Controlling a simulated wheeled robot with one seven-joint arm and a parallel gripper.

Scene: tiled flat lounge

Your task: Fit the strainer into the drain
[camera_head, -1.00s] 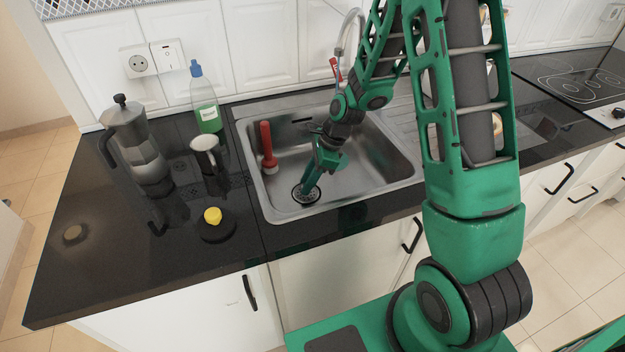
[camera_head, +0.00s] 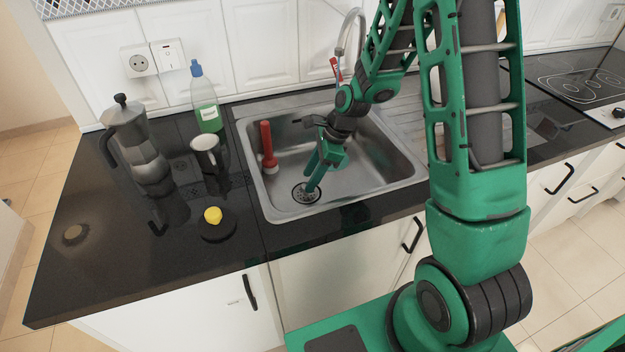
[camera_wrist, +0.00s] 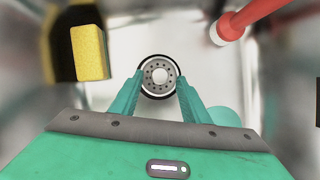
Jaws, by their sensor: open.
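The strainer (camera_wrist: 159,77), a round metal disc with small holes and a pale centre, lies within the dark ring of the drain (camera_wrist: 143,65). Whether it sits fully flush, I cannot tell. In the head view the drain (camera_head: 305,194) is at the front left of the sink's floor, partly hidden by my fingers. My gripper (camera_wrist: 159,86) is open, with one green finger on each side of the strainer in the wrist view. In the head view my gripper (camera_head: 311,188) points down at the drain, with a gap between its fingers.
A red-handled brush (camera_head: 267,146) stands in the sink (camera_head: 378,160) at the left. The tap (camera_head: 348,35) rises behind.

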